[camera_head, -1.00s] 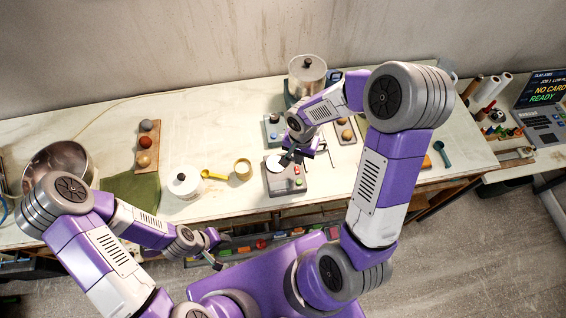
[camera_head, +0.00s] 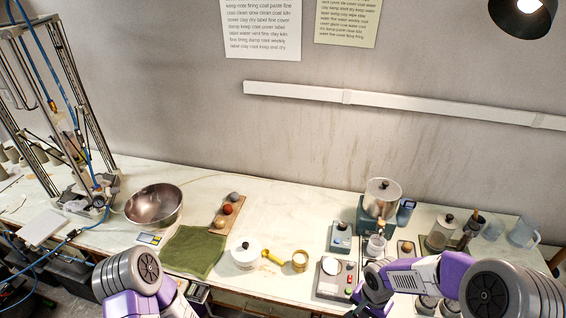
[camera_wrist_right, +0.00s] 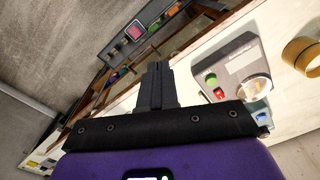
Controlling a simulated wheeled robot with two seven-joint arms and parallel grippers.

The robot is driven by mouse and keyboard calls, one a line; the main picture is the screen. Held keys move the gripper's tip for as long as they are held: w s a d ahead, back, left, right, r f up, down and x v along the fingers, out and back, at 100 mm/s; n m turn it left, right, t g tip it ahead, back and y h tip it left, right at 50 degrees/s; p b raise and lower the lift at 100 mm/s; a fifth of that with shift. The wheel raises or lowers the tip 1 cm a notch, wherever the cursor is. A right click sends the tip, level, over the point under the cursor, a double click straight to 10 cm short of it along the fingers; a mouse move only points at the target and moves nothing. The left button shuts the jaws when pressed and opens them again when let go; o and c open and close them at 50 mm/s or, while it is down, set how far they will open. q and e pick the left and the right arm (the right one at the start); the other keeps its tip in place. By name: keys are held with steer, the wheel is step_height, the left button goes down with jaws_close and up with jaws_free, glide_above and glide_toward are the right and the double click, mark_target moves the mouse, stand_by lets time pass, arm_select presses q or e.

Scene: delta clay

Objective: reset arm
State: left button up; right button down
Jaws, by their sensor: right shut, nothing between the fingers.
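My right arm (camera_head: 430,275) comes in from the lower right of the head view, bent over the front of the bench. My right gripper (camera_wrist_right: 157,86) shows in the right wrist view with its dark fingers together and nothing between them. It is in front of the bench edge, beside the grey device with a round pale plate (camera_wrist_right: 254,90). That device (camera_head: 335,278) also stands at the bench front in the head view. My left arm (camera_head: 130,277) shows only in part at the lower left. Its gripper is not visible.
The bench holds a steel bowl (camera_head: 154,205), a green cloth (camera_head: 194,251), a white lidded pot (camera_head: 246,254), a brass cup (camera_head: 300,261) and a wooden board (camera_head: 222,224) with balls. A pot on a teal base (camera_head: 381,197) stands behind. A tall frame (camera_head: 70,110) is at left.

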arm_select(q)
step_height(320, 180, down, 12)
steer(key=b, duration=1.1)
steer(key=shift+w, duration=0.25)
arm_select(e)
steer(key=s+a+f+n+y, duration=0.1)
steer(key=s+a+f+n, duration=0.1)
steer(key=f, duration=0.7)
steer(key=s+a+f+n+y, duration=0.1)
steer(key=s+a+f+n, duration=0.1)
steer(key=s+a+f, duration=0.3)
steer(key=s+a+f+n+y, duration=0.2)
steer(key=a+f, duration=0.3)
steer(key=f, duration=0.9)
steer(key=shift+s+a+t, duration=0.3)
steer(key=shift+s, duration=0.4)
arm_select(q)
steer(key=shift+r, duration=0.1)
